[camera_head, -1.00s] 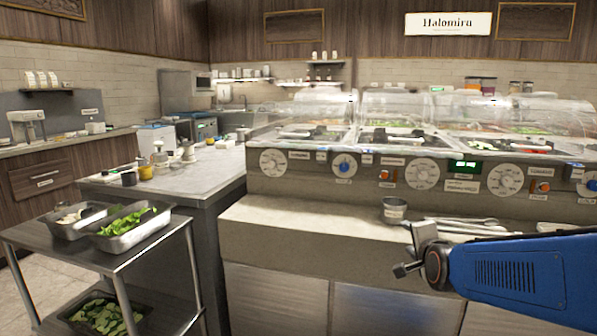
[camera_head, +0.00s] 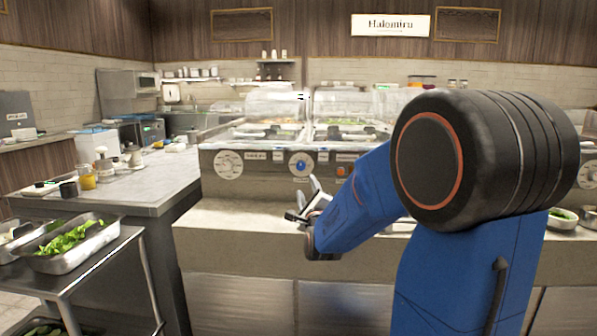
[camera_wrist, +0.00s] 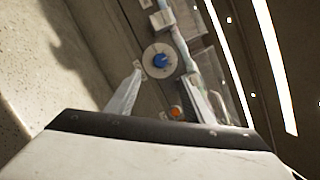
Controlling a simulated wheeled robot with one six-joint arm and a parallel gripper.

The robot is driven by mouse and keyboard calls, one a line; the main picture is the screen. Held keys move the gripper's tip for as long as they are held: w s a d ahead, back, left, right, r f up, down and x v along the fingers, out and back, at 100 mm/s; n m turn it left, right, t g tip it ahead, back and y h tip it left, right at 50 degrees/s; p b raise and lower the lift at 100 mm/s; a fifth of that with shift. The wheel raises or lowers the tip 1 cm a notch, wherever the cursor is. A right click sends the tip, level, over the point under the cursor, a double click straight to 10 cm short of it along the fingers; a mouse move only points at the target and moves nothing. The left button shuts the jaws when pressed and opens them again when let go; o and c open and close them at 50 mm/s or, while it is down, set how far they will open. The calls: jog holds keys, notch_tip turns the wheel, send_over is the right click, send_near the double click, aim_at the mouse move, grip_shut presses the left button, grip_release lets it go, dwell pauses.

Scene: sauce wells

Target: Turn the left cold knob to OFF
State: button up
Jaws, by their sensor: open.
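The blue cold knob (camera_head: 301,164) sits on a round pale dial on the counter's front panel, left of an orange knob (camera_head: 341,171). In the wrist view the blue knob (camera_wrist: 160,61) shows ahead, between and beyond the two fingertips. Its pointer setting is too small to read. My gripper (camera_head: 302,198) is open and empty, below and in front of the blue knob, apart from it. The wrist view shows its two fingers (camera_wrist: 163,72) spread, with the orange knob (camera_wrist: 176,111) near the right finger.
A large white dial (camera_head: 229,164) is left of the blue knob. Clear domed covers (camera_head: 274,104) stand above the panel. The stone ledge (camera_head: 235,218) below is bare at left. A steel cart (camera_head: 80,262) with a tray of greens stands at the left. My arm hides the panel's right part.

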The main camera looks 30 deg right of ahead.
aim_at(301, 167)
jog(key=x, duration=1.3)
jog(key=shift+w+d+r, duration=0.1)
jog(key=shift+w, duration=0.1)
jog(key=c, duration=1)
